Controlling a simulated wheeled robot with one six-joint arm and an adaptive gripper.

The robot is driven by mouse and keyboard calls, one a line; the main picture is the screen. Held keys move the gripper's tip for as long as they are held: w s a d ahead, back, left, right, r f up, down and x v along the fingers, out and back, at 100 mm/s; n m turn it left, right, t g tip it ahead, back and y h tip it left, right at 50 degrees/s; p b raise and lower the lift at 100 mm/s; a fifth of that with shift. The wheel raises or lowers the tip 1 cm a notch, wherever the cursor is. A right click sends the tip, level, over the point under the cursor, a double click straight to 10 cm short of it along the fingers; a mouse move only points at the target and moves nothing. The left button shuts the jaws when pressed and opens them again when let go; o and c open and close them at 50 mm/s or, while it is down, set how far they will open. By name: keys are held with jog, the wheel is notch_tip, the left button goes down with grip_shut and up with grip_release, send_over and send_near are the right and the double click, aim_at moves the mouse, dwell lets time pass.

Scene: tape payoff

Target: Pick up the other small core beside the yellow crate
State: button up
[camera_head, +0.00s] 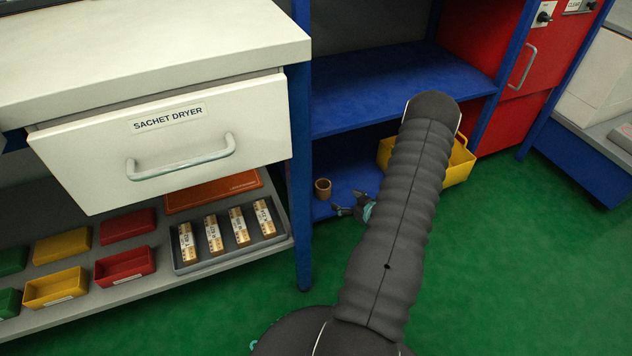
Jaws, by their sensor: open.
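A small brown core (322,189) stands upright on the low blue shelf, to the left of the yellow crate (459,164). The crate is partly hidden behind my arm. My gripper (338,210) shows just left of my arm, low at the shelf's front, close to the core on its right and nearer side. It is open, and a gap shows between it and the core. Much of the gripper is hidden by my arm. No second core shows in this view.
A blue post (300,180) stands just left of the core. The blue upper shelf (400,90) hangs over the low one. Green floor (520,260) is clear at right.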

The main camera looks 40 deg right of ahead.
aim_at(328, 190)
jog(key=x, duration=0.8)
jog(key=shift+w+d+f, duration=0.15)
jog(key=shift+w, duration=0.2)
jog(key=shift+f+b+x, duration=0.2)
jog(key=shift+b+x, duration=0.05)
jog(key=shift+x, duration=1.05)
jog(key=shift+f+b+x, duration=0.2)
jog(key=shift+x, duration=1.15)
jog(key=shift+s+d, duration=0.15)
jog(key=c, duration=1.2)
jog(key=shift+r, duration=0.1)
